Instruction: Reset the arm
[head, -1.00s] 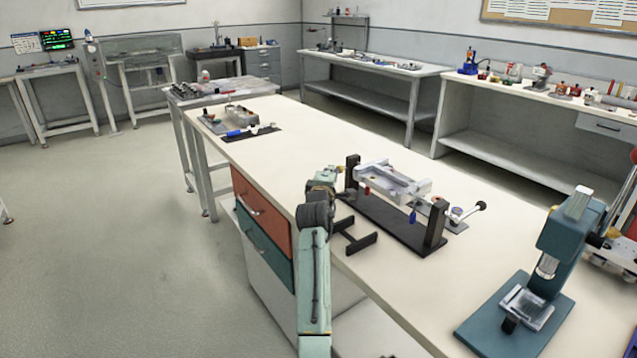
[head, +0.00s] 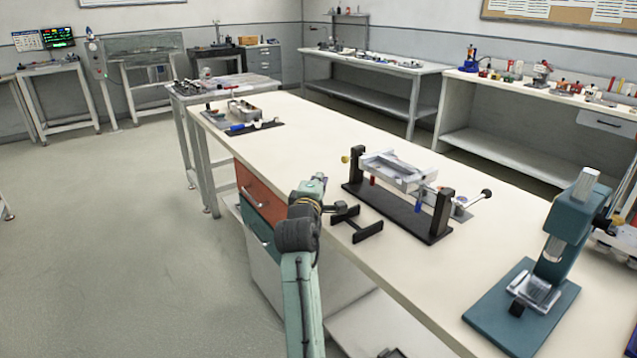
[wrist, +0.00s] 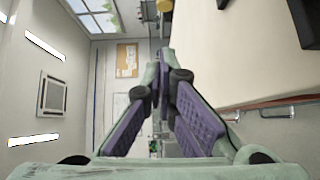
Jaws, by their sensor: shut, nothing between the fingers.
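My arm rises along the bench's near edge in the head view, with its wrist (head: 310,190) beside the fixture. The fingers are hard to make out there. In the wrist view my gripper (wrist: 160,80) is shut, its purple-padded fingers together with nothing between them. The fixture is a pale grey tray (head: 398,171) hung between two black posts on a black base (head: 398,212). It has a yellow knob (head: 346,159) at its left end and a black-knobbed lever at its right. My gripper is apart from the knob, to its lower left.
A black H-shaped stand (head: 356,224) lies on the bench just right of my wrist. A teal press (head: 560,240) stands at the right. A tray with tools (head: 240,115) is at the bench's far end. Floor left of the bench is clear.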

